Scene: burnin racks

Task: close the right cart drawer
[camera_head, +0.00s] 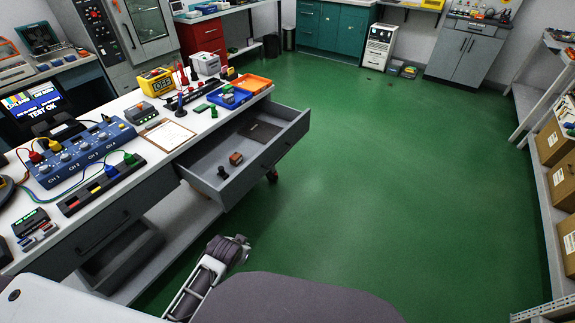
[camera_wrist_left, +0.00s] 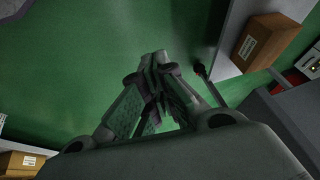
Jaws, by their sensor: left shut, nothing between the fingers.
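The right cart drawer (camera_head: 285,140) is grey and stands pulled out from under the white-topped cart (camera_head: 150,115). Inside it lie a dark flat pad (camera_head: 260,131), a small brown block (camera_head: 236,158) and a small dark item (camera_head: 222,172). My left gripper (camera_head: 238,240) is low in the head view, in front of the drawer and apart from it. The left wrist view shows its fingers (camera_wrist_left: 160,88) together and empty above the green floor. My right gripper is not in view.
The cart top holds a blue channel box (camera_head: 80,152), a clipboard (camera_head: 168,135) and an orange tray (camera_head: 252,84). A second cart drawer (camera_head: 105,215) at the left looks shut. Green floor (camera_head: 400,170) is clear to the right, up to a shelf with cardboard boxes (camera_head: 555,140).

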